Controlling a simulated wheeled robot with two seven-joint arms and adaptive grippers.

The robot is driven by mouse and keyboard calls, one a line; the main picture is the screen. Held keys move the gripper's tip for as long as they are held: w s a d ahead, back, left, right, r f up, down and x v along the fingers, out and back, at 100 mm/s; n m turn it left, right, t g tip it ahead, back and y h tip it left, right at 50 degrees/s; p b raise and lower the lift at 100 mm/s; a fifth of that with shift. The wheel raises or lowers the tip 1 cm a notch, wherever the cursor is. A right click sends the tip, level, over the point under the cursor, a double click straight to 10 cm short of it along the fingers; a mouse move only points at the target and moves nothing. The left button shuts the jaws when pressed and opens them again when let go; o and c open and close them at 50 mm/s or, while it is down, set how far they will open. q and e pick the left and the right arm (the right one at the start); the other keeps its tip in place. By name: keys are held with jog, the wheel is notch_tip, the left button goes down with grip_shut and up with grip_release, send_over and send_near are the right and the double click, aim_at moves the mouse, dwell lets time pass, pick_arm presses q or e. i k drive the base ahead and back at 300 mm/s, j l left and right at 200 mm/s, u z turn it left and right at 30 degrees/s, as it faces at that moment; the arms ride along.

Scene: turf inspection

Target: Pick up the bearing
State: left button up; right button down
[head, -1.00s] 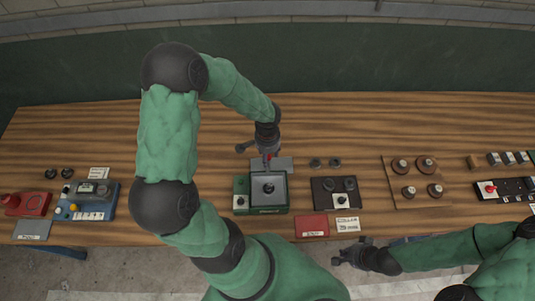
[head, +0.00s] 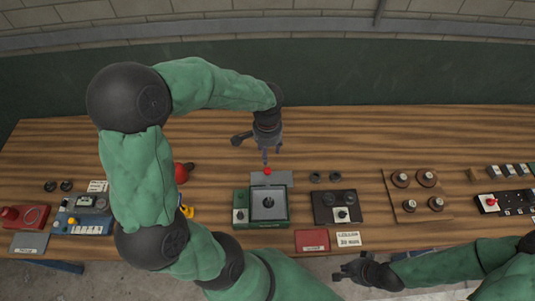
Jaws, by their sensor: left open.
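Two small dark rings (head: 325,177) lie on the table behind a black panel. A green box (head: 267,222) in the middle holds a small dark round part (head: 268,203) in its grey recess. A wooden board (head: 411,207) carries several dark discs with light centres. I cannot tell which of these is the bearing. My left gripper (head: 265,157) is open and empty, pointing down just behind a small red knob (head: 267,171) at the grey plate behind the green box. My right gripper (head: 343,271) is low, in front of the table edge; its jaws are too small to judge.
A black panel (head: 323,207) with knobs stands right of the green box. A red block (head: 312,240) and a label card (head: 348,239) lie at the front edge. Devices stand at both table ends. The back strip of wood is mostly clear.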

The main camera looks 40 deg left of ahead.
aim_at(269, 203)
jog(key=k, duration=1)
